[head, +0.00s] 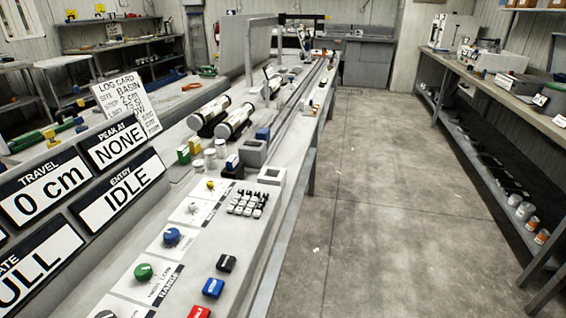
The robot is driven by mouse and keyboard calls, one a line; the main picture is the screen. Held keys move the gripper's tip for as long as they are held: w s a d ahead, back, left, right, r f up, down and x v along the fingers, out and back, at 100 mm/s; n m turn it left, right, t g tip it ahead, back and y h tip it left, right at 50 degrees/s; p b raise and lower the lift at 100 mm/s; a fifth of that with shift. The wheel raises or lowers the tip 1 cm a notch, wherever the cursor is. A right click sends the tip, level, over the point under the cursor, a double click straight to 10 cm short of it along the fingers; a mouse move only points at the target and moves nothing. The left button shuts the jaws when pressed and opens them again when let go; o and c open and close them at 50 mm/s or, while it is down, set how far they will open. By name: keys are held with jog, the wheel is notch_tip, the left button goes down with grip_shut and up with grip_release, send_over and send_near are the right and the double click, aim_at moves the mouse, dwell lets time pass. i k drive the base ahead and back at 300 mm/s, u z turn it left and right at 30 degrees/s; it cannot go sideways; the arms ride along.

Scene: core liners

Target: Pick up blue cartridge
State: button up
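A small blue block (263,134) stands on the long grey bench, just behind a grey box with a dark top opening (253,153). A smaller blue and white piece (232,161) stands to its left, beside small white jars (210,158). Either may be the blue cartridge; they are too small to tell. Green and yellow blocks (184,154) stand further left. My gripper is not in view.
The bench's near panel (190,240) has a blue knob (171,237), a green knob (144,272), a keypad (247,203) and a blue button (213,287). White cylinders (235,121) lie behind. The concrete floor (400,200) is clear; a shelved bench (490,95) stands right.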

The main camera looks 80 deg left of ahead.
aim_at(232, 164)
jog(key=i, duration=0.8)
jog(key=u, duration=2.6)
jog(key=i, duration=2.05)
jog(key=u, duration=1.15)
